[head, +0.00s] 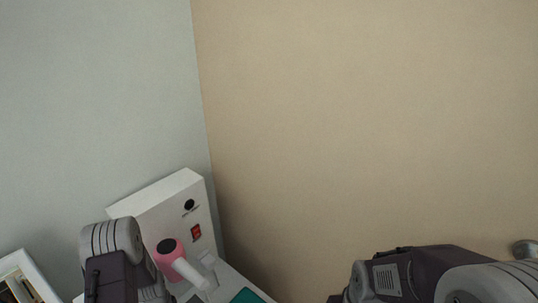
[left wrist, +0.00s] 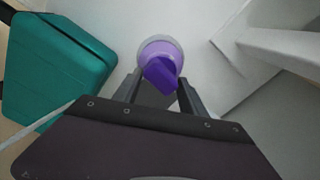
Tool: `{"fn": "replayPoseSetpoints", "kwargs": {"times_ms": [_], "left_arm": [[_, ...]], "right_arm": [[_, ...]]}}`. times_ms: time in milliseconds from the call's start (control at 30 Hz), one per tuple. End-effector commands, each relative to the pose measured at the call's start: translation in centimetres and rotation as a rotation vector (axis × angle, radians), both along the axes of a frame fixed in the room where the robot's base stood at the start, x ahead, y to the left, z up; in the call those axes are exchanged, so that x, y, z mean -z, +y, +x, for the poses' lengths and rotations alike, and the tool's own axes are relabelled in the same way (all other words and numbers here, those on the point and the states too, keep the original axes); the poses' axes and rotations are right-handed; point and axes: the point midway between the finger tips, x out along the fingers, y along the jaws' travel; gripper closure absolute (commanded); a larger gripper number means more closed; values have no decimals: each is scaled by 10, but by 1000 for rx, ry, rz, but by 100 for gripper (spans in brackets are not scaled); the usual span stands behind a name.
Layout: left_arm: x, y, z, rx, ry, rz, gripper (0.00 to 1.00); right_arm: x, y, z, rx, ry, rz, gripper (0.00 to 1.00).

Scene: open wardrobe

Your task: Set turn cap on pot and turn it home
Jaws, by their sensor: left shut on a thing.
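The purple turn cap (left wrist: 162,68) is between the fingertips of my left gripper (left wrist: 160,80) in the left wrist view. My left gripper is shut on its raised grip. A pale round rim (left wrist: 143,44) shows around the cap's purple disc; it may be the pot, but I cannot tell whether the cap sits on it or is held just above. The pot's body is hidden. In the head view my left arm is at the lower left, with its fingers out of sight. My right arm is at the lower right, and its gripper is not in view.
A teal box (left wrist: 60,62) stands left of the cap; part of it shows in the head view (head: 247,296). A white panel box (head: 160,208) with a red switch (head: 196,232) stands in the corner. A pink and white object (head: 170,255) is beside my left arm.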

Motion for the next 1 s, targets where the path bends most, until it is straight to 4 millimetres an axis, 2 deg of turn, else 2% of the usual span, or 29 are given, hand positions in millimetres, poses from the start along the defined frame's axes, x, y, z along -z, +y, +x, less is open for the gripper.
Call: {"fn": "replayPoseSetpoints", "kwargs": {"times_ms": [33,333,433,633,667,733,767,967,1000], "left_arm": [[1,-1,-7,111,20,-6,100],[2,-1,-8,774,23,-6,100],[2,-1,-8,890,23,-5,100],[2,-1,-8,920,23,-4,100],[2,-1,-8,919,23,-5,49],[2,-1,-8,919,22,-4,30],[2,-1,-7,918,21,-4,26],[1,-1,-7,915,20,-2,26],[1,-1,-6,914,20,-1,24]], "right_arm": [[-1,0,0,0,0,0,64],[-4,0,0,0,0,0,64],[-4,0,0,0,0,0,64],[-4,0,0,0,0,0,64],[-4,0,0,0,0,0,64],[-4,0,0,0,0,0,64],[-4,0,0,0,0,0,64],[-4,0,0,0,0,0,64],[-4,0,0,0,0,0,64]]}}
